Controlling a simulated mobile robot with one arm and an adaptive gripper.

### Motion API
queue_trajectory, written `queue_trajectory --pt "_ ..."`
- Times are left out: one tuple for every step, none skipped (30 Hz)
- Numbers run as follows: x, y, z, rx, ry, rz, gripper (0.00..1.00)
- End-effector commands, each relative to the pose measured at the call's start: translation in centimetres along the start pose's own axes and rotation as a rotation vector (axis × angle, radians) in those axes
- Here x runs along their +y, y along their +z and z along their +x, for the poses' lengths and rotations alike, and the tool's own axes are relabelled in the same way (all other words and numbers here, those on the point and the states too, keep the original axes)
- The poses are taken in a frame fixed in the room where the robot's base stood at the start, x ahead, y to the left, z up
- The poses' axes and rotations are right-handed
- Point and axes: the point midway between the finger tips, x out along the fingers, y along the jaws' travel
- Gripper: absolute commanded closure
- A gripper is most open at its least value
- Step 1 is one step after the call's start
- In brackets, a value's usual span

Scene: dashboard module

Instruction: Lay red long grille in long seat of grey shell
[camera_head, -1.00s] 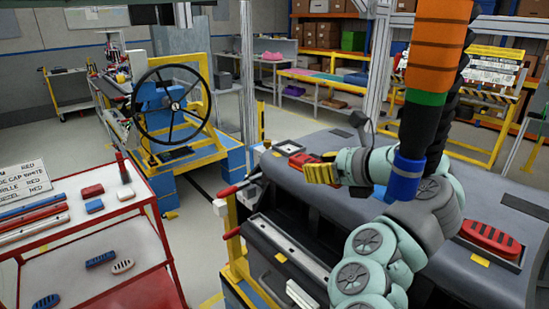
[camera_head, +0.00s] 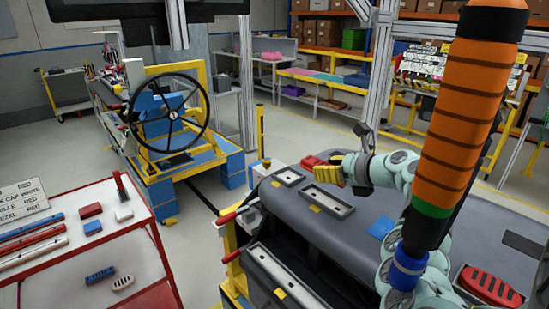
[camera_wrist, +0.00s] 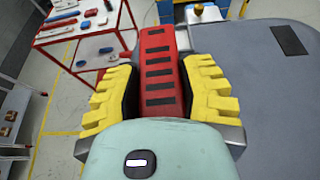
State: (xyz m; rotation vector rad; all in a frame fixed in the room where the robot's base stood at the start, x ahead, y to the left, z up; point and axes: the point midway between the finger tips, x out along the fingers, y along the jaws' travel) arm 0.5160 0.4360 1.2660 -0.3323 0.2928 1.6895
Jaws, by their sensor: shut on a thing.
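My gripper (camera_wrist: 163,100) is shut on the red long grille (camera_wrist: 160,62), a red bar with a row of dark slots. In the head view the yellow fingers (camera_head: 329,169) hold the grille (camera_head: 313,161) over the back part of the grey shell (camera_head: 365,235); my fingers hide part of it. The shell's top has a small pale-floored seat (camera_head: 288,177) and a longer one (camera_head: 328,201), both empty. A long pale recess (camera_head: 278,277) runs along its near front face. I cannot tell the gap between grille and shell.
A red oval grille (camera_head: 489,284) sits at the shell's right. A red-framed table (camera_head: 145,213) at left carries bars and small blocks. A steering-wheel stand (camera_head: 170,112) stands behind. A metal post (camera_head: 372,70) rises behind my gripper.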

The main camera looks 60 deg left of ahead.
Motion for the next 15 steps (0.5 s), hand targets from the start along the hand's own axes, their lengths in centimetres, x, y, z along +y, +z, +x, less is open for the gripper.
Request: queue_trajectory --pt "-0.32 0.11 -0.20 0.002 -0.004 0.004 1.00" --pt "-0.47 0.04 -0.22 0.001 -0.007 0.006 1.00" --pt "-0.69 -0.07 -0.27 0.002 -0.012 0.007 1.00" --pt "-0.84 -0.15 -0.31 0.002 -0.015 0.008 1.00" --pt "-0.96 -0.20 -0.33 0.001 -0.018 0.008 1.00" --pt "-1.08 -0.24 -0.36 0.000 -0.021 0.009 1.00" --pt "-1.13 -0.27 -0.37 0.000 -0.023 0.009 1.00" --pt "-1.16 -0.28 -0.37 -0.001 -0.024 0.009 1.00" --pt "-1.18 -0.30 -0.37 -0.001 -0.025 0.009 1.00" --pt "-1.18 -0.31 -0.36 -0.001 -0.024 0.009 1.00" --pt "-1.18 -0.32 -0.35 -0.001 -0.025 0.009 1.00" --pt "-1.17 -0.32 -0.35 -0.001 -0.024 0.008 1.00" --pt "-1.16 -0.32 -0.34 -0.001 -0.024 0.008 1.00" --pt "-1.16 -0.32 -0.34 -0.001 -0.024 0.008 1.00" --pt "-1.15 -0.32 -0.34 -0.001 -0.024 0.008 1.00"
